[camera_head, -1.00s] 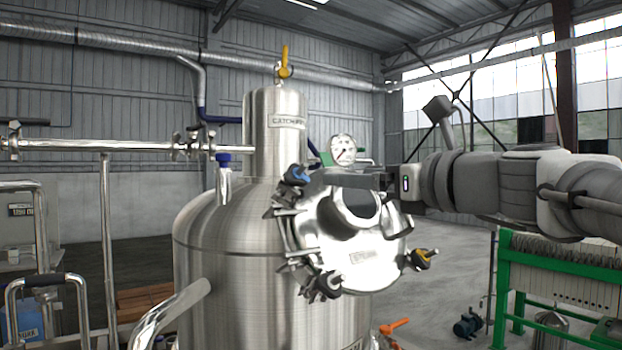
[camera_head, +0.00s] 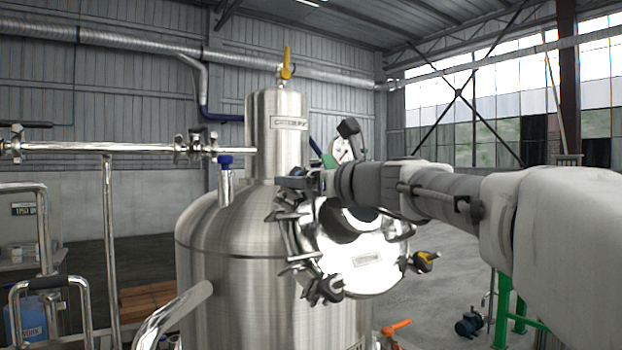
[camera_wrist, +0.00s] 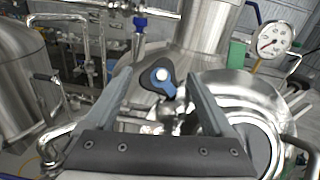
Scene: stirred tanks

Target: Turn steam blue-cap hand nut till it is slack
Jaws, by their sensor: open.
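The blue-cap hand nut (camera_wrist: 160,78) is a dark lobed knob with a blue top and a pale round centre. In the wrist view it sits between the two fingers of my gripper (camera_wrist: 160,76), with a gap visible on each side. My gripper (camera_head: 290,184) is open, at the upper left rim of the round steel lid (camera_head: 368,272) on the tank (camera_head: 215,265). In the head view my gripper and arm mostly hide the nut. Whether the fingertips reach down around the nut is hard to tell.
A yellow-capped hand nut (camera_head: 425,261) and a black one (camera_head: 326,288) sit on the lid rim. A pressure gauge (camera_wrist: 274,40) stands behind the lid. A pipe with a blue valve (camera_head: 225,161) runs left of the tank's upright cylinder (camera_head: 262,130).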

